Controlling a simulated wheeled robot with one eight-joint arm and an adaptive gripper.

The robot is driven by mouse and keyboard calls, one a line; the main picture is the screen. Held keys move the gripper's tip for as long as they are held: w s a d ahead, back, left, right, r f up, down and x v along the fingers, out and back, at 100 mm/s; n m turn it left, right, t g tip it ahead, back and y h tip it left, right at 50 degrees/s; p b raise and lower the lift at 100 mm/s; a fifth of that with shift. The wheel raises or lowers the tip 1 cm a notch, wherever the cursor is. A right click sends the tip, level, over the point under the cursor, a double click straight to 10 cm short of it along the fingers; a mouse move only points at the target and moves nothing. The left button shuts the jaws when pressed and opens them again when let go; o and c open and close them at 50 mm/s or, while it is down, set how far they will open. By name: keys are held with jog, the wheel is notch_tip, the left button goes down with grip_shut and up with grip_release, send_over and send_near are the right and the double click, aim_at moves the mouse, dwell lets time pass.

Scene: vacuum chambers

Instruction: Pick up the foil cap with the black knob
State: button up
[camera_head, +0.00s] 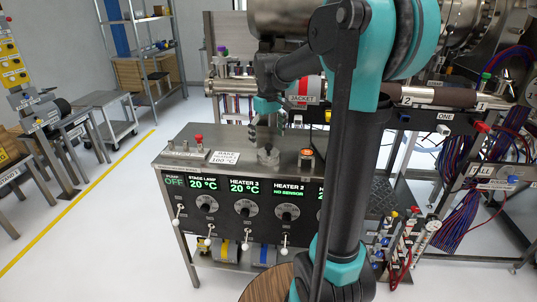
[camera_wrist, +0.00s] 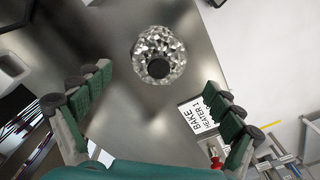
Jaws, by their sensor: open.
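The foil cap (camera_wrist: 158,46) is a crumpled silver shape with a round black knob (camera_wrist: 157,69), seen from above in the wrist view. In the head view the foil cap (camera_head: 268,155) stands on the metal top of the heater cabinet. My gripper (camera_head: 268,119) is above it, pointing down, apart from it. In the wrist view my gripper (camera_wrist: 158,83) is open, with green-padded fingers wide apart to the left and right. The cap lies beyond the fingertips, with nothing between the fingers.
The cabinet top (camera_head: 230,163) also bears a "BAKE HEATER 1" card (camera_head: 224,157), a red-topped fitting (camera_head: 199,142) at left, and an orange-ringed part (camera_head: 306,158) at right. A "JACKET" label (camera_head: 303,99) and pipework are behind.

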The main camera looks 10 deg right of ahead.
aim_at(269, 145)
jog(key=shift+d+f, duration=0.15)
jog(key=shift+f, duration=1.75)
jog(key=shift+s, duration=0.1)
jog(key=c, duration=1.4)
jog(key=shift+c, duration=0.2)
